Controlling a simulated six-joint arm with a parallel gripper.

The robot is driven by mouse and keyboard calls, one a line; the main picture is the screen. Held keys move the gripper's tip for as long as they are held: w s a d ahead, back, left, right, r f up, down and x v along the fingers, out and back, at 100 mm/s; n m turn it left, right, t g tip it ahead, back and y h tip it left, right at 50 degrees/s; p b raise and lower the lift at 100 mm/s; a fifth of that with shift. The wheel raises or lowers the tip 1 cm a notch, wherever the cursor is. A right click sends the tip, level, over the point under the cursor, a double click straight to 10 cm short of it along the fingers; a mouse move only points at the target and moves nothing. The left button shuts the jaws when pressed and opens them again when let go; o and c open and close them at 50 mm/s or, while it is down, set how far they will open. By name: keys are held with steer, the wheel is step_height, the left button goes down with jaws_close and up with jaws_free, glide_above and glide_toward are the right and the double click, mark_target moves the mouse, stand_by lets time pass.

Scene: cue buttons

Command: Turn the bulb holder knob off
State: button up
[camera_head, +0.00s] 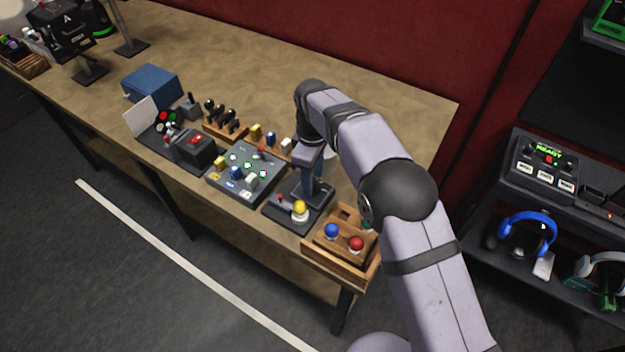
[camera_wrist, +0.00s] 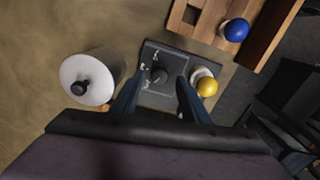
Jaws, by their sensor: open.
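The bulb holder (camera_head: 281,215) is a dark plate near the table's front edge, with a yellow bulb (camera_head: 299,207) on it. In the wrist view, its dark panel (camera_wrist: 165,56) carries a small dark knob (camera_wrist: 159,75) with white markings around it. The yellow bulb (camera_wrist: 207,87) is to the right of the knob. My gripper (camera_wrist: 160,80) is open, with one finger on each side of the knob; I cannot tell whether they touch it. In the head view, my gripper (camera_head: 313,187) is over the plate and hides the knob.
A wooden box (camera_head: 335,262) with blue (camera_head: 332,231) and red (camera_head: 356,243) balls stands right of the holder. A panel of several buttons (camera_head: 243,172) is to its left. A white cylinder with a black knob (camera_wrist: 88,80) stands beside the plate in the wrist view.

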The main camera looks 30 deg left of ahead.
mark_target(316, 185)
steer(key=shift+r+b, duration=0.65)
steer(key=shift+r, duration=2.3)
steer(key=shift+w+d, duration=0.25)
steer(key=shift+d, duration=0.1)
steer(key=w+d+r+m, duration=0.15)
steer(key=d+m, duration=0.95)
steer(key=d, duration=1.6)
steer(key=s+d+f+m, duration=0.2)
steer(key=s+d+m, duration=0.2)
steer(key=s+d, duration=0.3)
steer(key=s+d+f+m, duration=0.3)
steer(key=s+d+m, duration=0.1)
steer(key=s+d, duration=0.4)
steer(key=shift+d+m, duration=0.4)
steer(key=shift+d, duration=0.3)
